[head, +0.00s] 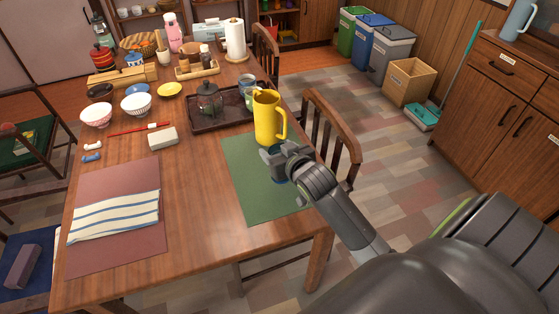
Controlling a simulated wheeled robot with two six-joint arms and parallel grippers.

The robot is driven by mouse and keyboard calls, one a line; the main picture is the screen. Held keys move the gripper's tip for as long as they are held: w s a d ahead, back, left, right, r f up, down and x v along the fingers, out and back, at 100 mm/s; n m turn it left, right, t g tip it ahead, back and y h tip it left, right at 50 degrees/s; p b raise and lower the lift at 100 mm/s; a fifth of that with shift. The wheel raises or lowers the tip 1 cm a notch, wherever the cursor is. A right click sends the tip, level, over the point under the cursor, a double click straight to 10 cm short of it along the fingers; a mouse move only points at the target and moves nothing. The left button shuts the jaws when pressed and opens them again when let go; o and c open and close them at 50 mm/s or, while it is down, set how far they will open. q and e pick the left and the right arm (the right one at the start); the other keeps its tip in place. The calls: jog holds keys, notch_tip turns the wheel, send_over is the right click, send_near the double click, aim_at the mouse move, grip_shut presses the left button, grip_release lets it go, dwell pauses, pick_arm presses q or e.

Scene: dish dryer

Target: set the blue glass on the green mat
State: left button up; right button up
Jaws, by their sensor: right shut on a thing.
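The green mat (248,182) lies at the right front side of the wooden table. My right gripper (276,161) is over the right part of the mat and is shut on the blue glass (279,179). Only a small dark blue part of the glass shows below the jaws; my gripper hides the rest. The glass appears upright, over the mat. I cannot tell whether its base touches the mat. My left gripper is not in view.
A yellow pitcher (266,116) stands just behind my right gripper, near the dark tray (217,124) with a glass jar. A chair (331,140) stands at the table's right edge. The mat's left and front parts are clear. A striped cloth (117,215) lies on a brown mat at left.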

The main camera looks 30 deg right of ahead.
notch_tip(320, 180, down, 4)
jog(key=shift+r, duration=0.15)
jog(key=shift+b, duration=0.3)
jog(key=o, duration=1.1)
jog(key=shift+s+r, duration=0.1)
jog(key=shift+s, duration=0.15)
jog(key=v, duration=1.1)
jog(key=shift+s+r+p, duration=0.1)
jog(key=shift+s+p, duration=0.25)
